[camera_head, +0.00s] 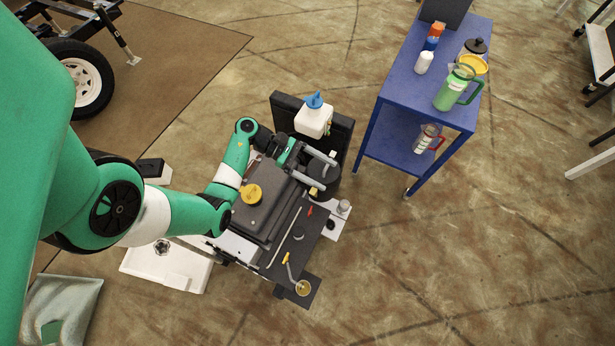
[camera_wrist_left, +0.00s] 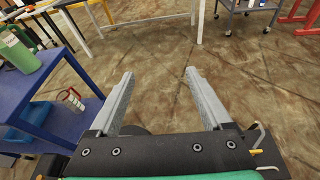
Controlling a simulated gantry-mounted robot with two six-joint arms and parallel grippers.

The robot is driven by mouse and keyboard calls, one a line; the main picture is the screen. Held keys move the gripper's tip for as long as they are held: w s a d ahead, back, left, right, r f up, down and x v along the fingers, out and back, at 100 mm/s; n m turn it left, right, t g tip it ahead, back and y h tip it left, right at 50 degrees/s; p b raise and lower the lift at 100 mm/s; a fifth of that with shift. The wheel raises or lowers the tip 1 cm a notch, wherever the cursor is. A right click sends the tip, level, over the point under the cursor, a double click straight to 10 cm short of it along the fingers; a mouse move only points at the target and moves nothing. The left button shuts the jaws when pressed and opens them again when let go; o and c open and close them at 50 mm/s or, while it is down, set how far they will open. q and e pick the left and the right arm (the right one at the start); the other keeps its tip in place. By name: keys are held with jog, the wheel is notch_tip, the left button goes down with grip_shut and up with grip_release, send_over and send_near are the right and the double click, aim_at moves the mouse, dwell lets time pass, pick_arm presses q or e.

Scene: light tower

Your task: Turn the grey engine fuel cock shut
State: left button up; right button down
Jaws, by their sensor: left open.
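The dark engine unit (camera_head: 262,212) with a yellow cap (camera_head: 251,194) sits in the middle of the head view. I cannot clearly pick out the grey fuel cock; small fittings on the unit are too small to tell, and my left arm covers part of it. My left gripper (camera_head: 322,170) is above the unit's far right end, its two grey fingers apart. In the left wrist view the gripper (camera_wrist_left: 158,78) is open, with only floor visible between the fingers. My right gripper is not in view.
A white bottle with a blue cap (camera_head: 314,119) stands close behind the gripper. A blue cart (camera_head: 398,88) with bottles and jugs is at the upper right. A small red part (camera_head: 310,211) and a yellow handle (camera_head: 286,259) sit on the unit's near right side.

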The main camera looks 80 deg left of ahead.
pick_arm(q)
jog(key=s+f+g+y+b, duration=0.1)
jog(key=s+f+g+b, duration=0.4)
jog(key=f, duration=0.6)
jog(key=n+t+y+b, duration=0.1)
jog(key=y+b, duration=0.1)
jog(key=b, duration=0.4)
send_near(307, 212)
notch_tip(307, 212, up, 5)
jog(key=shift+s+a, duration=0.1)
jog(key=shift+s, duration=0.35)
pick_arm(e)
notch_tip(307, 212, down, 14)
pick_arm(q)
jog(key=b+x, duration=0.4)
jog(key=x, duration=0.7)
jog(key=shift+w+f+b, duration=0.2)
jog(key=shift+f+b, duration=0.05)
jog(key=shift+b, duration=0.15)
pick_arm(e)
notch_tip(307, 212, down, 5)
pick_arm(q)
jog(key=shift+a, duration=0.1)
